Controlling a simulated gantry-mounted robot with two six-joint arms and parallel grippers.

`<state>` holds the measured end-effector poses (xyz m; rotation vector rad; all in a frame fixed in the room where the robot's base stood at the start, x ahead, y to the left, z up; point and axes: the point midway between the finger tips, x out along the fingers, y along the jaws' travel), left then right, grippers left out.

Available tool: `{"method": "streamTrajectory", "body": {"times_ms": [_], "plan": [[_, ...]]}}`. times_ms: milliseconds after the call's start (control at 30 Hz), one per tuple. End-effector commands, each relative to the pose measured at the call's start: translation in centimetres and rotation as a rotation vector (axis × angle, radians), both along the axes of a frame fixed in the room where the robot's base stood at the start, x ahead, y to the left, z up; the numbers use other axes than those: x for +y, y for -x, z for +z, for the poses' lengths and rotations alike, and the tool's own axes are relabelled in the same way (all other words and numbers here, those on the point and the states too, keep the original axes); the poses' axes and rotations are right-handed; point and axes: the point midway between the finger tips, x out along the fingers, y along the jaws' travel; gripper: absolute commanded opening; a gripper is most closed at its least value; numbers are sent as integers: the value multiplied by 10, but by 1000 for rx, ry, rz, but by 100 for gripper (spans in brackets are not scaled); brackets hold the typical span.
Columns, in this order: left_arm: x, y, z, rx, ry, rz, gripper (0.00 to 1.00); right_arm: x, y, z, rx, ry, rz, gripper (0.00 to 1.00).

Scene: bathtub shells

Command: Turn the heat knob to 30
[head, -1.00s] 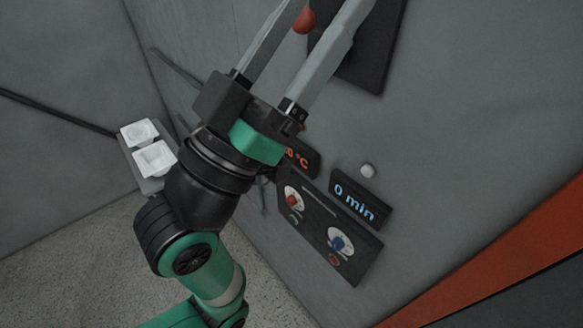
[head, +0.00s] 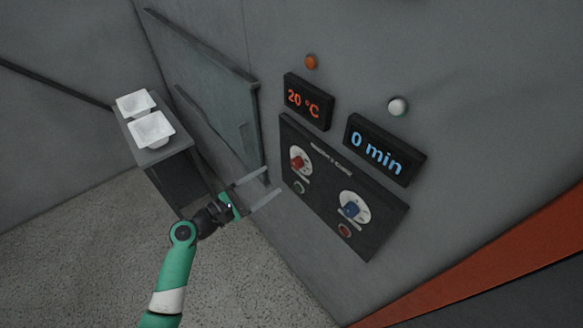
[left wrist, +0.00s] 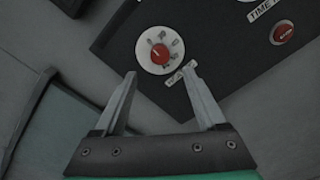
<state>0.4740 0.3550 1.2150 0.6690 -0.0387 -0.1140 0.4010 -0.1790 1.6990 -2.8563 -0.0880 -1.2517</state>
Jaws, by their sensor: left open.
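The heat knob (head: 298,160) is red on a round white dial, at the left of the dark control panel (head: 325,205). The display above it reads 20 °C (head: 304,101). In the left wrist view the heat knob (left wrist: 160,54) lies just beyond the fingertips, on its white dial beside a "HEAT" label (left wrist: 180,74). My left gripper (head: 273,180) is open and empty, left of and slightly below the knob in the head view. In the left wrist view the open fingers (left wrist: 160,73) are apart from the knob. My right gripper is not in view.
A blue knob (head: 351,208) on a white dial sits right of the heat knob, under a display reading 0 min (head: 377,150). A green button (head: 299,187) and a red button (head: 344,230) are below. White trays (head: 151,130) stand on a grey cabinet at left.

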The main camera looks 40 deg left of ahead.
Motion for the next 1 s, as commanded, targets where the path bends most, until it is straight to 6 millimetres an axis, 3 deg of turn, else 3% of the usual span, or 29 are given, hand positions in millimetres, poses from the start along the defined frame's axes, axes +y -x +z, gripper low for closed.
{"method": "streamTrajectory", "body": {"times_ms": [200, 400, 767, 1000], "plan": [[-7, -51, 0, -2, -3, -4, 74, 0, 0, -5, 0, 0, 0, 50], [-11, -83, 0, -1, -4, -2, 74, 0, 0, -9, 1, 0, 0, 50], [-12, -91, 1, -1, -4, -1, 74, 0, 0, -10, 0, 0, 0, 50], [-12, -91, 1, -1, -4, -1, 31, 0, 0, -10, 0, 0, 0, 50]]}}
